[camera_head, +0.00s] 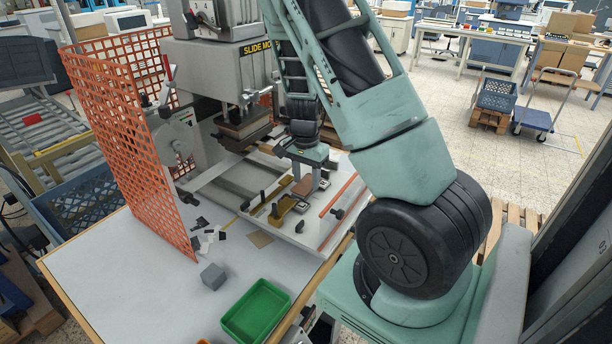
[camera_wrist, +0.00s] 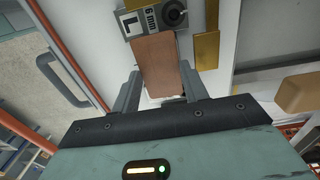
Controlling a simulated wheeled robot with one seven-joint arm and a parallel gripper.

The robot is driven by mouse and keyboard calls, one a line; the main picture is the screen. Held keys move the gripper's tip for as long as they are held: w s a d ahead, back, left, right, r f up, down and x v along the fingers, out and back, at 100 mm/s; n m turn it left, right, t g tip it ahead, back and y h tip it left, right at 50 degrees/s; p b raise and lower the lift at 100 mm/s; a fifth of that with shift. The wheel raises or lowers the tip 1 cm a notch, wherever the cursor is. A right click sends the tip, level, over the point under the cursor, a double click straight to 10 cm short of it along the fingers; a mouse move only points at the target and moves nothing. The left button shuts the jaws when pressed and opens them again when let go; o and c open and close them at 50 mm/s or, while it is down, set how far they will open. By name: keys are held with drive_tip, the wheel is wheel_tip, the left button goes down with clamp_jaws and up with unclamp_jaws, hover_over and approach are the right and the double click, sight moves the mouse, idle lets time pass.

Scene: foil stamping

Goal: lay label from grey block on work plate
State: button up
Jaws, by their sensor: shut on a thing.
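My gripper (camera_head: 306,182) is low over the light work plate (camera_head: 330,205) in front of the press. In the wrist view its two fingers (camera_wrist: 160,92) stand on either side of a flat brown label (camera_wrist: 157,62), and they are shut on it. I cannot tell whether the label touches the plate. A small grey block (camera_head: 213,276) stands on the table at the front left, with nothing visible on its top.
A green tray (camera_head: 256,310) stands at the table's front. Dark and white scraps (camera_head: 208,236) and a brown card (camera_head: 260,239) lie nearby. The press head (camera_head: 243,130) hangs behind my gripper. An orange mesh guard (camera_head: 125,110) is at left.

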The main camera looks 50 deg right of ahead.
sight(305, 184)
drive_tip(key=shift+f, duration=0.15)
drive_tip(key=o, duration=0.7)
drive_tip(key=shift+c, duration=0.2)
wheel_tip(305, 184, up, 12)
drive_tip(key=shift+w+r+b, duration=0.15)
drive_tip(key=shift+r+b, duration=0.05)
drive_tip(key=shift+b, duration=0.25)
